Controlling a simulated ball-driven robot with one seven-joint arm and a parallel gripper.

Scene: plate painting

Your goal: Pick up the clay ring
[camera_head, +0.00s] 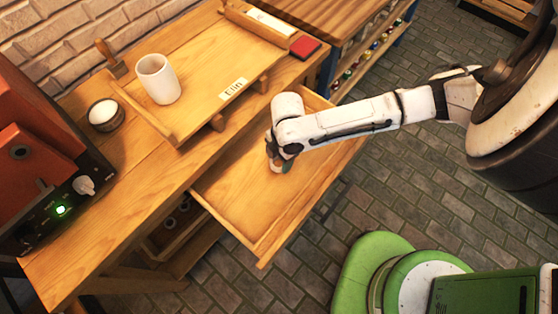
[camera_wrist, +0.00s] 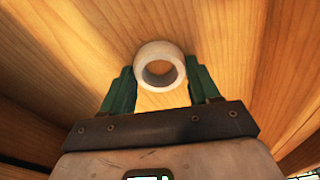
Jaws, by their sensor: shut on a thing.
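The clay ring (camera_wrist: 158,47) is pale and round with an open hole in its middle. In the wrist view it sits between the two green fingers of my gripper (camera_wrist: 162,76), which is shut on it. In the head view my gripper (camera_head: 281,162) is low inside the open wooden drawer (camera_head: 236,190), and the ring is mostly hidden there by my arm. Bare wood of the drawer shows around the ring. I cannot tell whether the ring touches the drawer floor.
The workbench (camera_head: 60,262) holds a wooden tray (camera_head: 205,60) with a white cup (camera_head: 157,80) and a name card (camera_head: 234,88). A small bowl (camera_head: 104,115) and a red machine (camera_head: 36,160) with a green light stand at left. Brick floor (camera_head: 400,190) is open at right.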

